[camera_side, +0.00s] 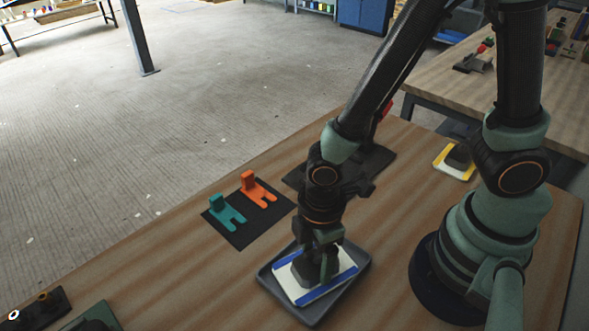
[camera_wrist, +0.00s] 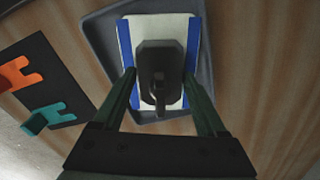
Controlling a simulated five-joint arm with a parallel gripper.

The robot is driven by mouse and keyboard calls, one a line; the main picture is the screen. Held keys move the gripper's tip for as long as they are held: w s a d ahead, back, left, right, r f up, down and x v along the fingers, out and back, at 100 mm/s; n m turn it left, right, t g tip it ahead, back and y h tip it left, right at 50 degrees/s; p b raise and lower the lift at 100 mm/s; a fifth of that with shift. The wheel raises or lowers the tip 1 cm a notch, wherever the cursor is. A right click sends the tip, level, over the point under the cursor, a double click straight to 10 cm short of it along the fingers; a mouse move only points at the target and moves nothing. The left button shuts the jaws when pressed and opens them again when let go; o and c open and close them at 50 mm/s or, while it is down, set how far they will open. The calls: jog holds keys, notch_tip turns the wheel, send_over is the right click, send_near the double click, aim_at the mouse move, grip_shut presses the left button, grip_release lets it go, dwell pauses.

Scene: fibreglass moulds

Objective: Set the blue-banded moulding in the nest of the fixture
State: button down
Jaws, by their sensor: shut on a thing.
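The blue-banded moulding (camera_side: 289,284) is a pale plate with blue strips along two edges and a dark raised block in its middle. It lies in a shallow grey tray (camera_side: 265,276), turned slightly; it also shows in the wrist view (camera_wrist: 125,42). My gripper (camera_side: 318,280) is over it, pointing down, with its fingers (camera_wrist: 160,75) on either side of the dark block, shut on the moulding. A dark plate (camera_side: 378,160) with a red-tipped part stands behind my arm, partly hidden. It may be the fixture; its nest cannot be made out.
A black mat (camera_side: 232,236) left of the tray carries an orange forked piece (camera_side: 259,192) and a teal forked piece (camera_side: 227,213). A yellow-banded moulding (camera_side: 442,167) lies at the back right. Dark and green items (camera_side: 92,318) stand at the lower left.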

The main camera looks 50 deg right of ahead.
grip_release()
jog(key=shift+f, duration=0.1)
jog(key=r, duration=1.2)
jog(key=shift+s+d, duration=0.15)
jog(key=shift+d, duration=0.1)
jog(key=w+d+r+m+t, duration=0.2)
jog(key=w+d+r+m, duration=0.2)
jog(key=d, duration=0.4)
jog(key=w+d+r+m+t, duration=0.3)
jog(key=w+d+r+m, duration=0.1)
jog(key=d+r+m, duration=0.3)
jog(key=m, duration=0.2)
jog(key=shift+d+m+t, duration=0.3)
jog(key=shift+d, duration=0.05)
